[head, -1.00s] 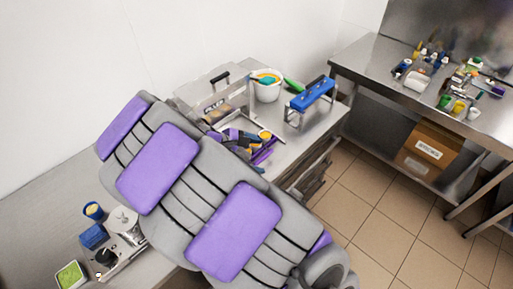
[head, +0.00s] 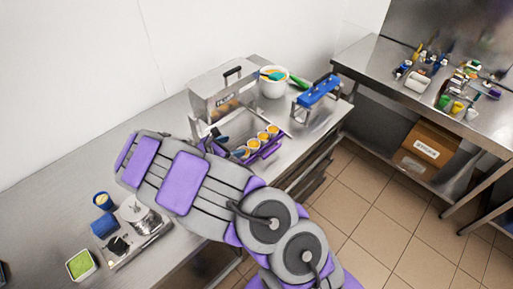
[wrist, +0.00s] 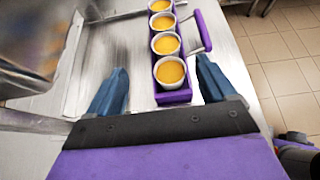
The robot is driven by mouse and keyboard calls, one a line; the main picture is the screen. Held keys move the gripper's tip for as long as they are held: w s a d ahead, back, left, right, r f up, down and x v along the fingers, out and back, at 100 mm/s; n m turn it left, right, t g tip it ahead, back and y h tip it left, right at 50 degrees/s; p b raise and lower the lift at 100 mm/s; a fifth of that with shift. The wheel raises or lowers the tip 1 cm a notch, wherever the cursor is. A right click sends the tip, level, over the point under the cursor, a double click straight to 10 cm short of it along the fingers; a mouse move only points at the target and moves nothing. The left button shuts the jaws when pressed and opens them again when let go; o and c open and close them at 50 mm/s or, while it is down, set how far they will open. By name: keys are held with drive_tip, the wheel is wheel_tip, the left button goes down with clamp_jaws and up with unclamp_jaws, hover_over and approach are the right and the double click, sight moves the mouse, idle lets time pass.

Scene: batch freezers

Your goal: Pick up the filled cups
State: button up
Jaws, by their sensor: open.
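Several filled cups with orange-yellow contents stand in a row in a purple holder on the counter. In the wrist view the nearest cup (wrist: 170,72) sits between the two blue fingers of my gripper (wrist: 160,85), which is open and empty. The purple holder (wrist: 175,97) has a purple handle (wrist: 191,33) at its right side. In the head view the cups (head: 262,137) stand in front of the metal machine (head: 222,95). My arm covers the near side there, and my gripper is mostly hidden behind it.
A white bucket (head: 273,88) and a blue-topped metal stand (head: 318,92) are behind the cups. A scale (head: 138,220), a blue cup (head: 103,200) and a green-filled container (head: 81,264) lie at the left. A second steel table (head: 380,62) with small items stands at the right.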

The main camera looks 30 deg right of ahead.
drive_tip(key=b, duration=0.1)
approach(256, 140)
drive_tip(key=d, duration=0.4)
drive_tip(key=shift+w+d+f, duration=0.15)
drive_tip(key=shift+d+f, duration=0.2)
drive_tip(key=shift+d, duration=0.05)
drive_tip(key=shift+w+d+f, duration=0.1)
drive_tip(key=shift+d+f, duration=0.05)
drive_tip(key=shift+d, duration=0.05)
drive_tip(key=shift+w+f+b, duration=0.25)
drive_tip(key=shift+f+b, duration=0.3)
drive_tip(key=shift+f, duration=0.1)
drive_tip(key=shift+w+f, duration=0.35)
drive_tip(key=shift+f, duration=0.1)
drive_tip(key=shift+d, duration=0.75)
drive_tip(key=shift+s+d, duration=0.15)
drive_tip(key=shift+d, duration=0.05)
drive_tip(key=shift+c, duration=0.2)
drive_tip(key=shift+a, duration=0.1)
drive_tip(key=c, duration=0.3)
drive_tip(key=shift+r, duration=0.15)
drive_tip(key=c, duration=1)
drive_tip(key=shift+r, duration=0.1)
